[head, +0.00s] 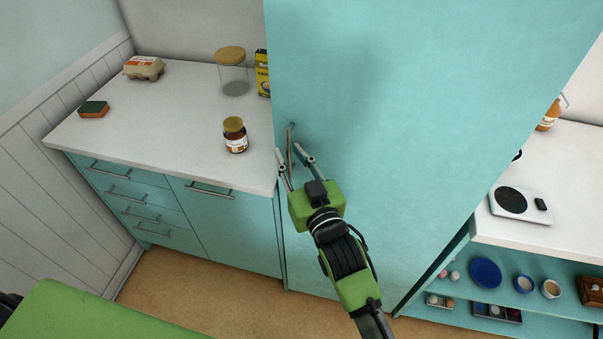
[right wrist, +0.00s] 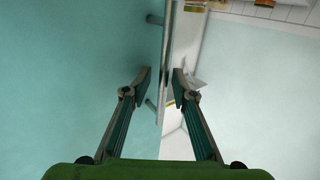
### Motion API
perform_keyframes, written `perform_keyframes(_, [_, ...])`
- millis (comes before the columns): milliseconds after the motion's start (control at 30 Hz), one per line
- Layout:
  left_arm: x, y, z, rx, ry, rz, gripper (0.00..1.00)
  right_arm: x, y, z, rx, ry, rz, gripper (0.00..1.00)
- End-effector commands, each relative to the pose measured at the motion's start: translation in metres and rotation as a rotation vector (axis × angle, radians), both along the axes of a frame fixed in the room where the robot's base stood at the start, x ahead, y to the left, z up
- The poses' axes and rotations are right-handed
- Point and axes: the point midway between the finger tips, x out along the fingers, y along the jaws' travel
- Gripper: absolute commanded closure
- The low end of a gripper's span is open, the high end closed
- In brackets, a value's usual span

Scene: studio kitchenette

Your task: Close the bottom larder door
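The larder is the tall teal cabinet in the middle of the head view, with a broad flat door (head: 365,140). Its slim metal handle (head: 289,140) is upright near the door's left edge. The handle also shows in the right wrist view (right wrist: 167,55), standing off the teal face on short posts. My right gripper (head: 290,153) is open, with one finger on each side of the handle; in the right wrist view (right wrist: 162,82) a gap shows beside the bar. I cannot tell how far the door stands from its frame. My left gripper is not in view.
Left of the larder, a white counter (head: 170,120) holds a brown jar (head: 235,135), a glass jar (head: 232,72), a yellow box (head: 262,75), an egg carton (head: 144,67) and a sponge (head: 94,109). Right are a white hob (head: 520,206) and open shelves. Brown floor (head: 230,285) shows in front.

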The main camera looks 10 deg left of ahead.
Motion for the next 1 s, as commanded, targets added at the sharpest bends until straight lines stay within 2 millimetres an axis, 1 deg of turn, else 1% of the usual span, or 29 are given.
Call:
perform_keyframes(33, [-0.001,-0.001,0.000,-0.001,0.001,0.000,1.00,-0.009,-0.006,-0.002,-0.003,0.002,0.000,0.76])
perform_keyframes(300, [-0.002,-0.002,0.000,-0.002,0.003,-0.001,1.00,-0.056,-0.041,-0.002,-0.002,0.004,0.000,0.76])
perform_keyframes(400, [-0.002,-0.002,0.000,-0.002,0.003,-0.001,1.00,-0.069,-0.050,-0.001,-0.001,0.003,0.000,0.76])
perform_keyframes(500, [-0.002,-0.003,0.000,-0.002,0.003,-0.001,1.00,-0.078,-0.057,-0.001,-0.001,0.002,0.000,0.76])
perform_keyframes(667, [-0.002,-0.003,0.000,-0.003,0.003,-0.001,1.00,-0.084,-0.061,0.000,0.000,0.000,0.000,0.76])
perform_keyframes(1000, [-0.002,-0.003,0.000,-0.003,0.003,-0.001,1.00,-0.084,-0.061,0.000,0.000,0.000,-0.001,0.76])
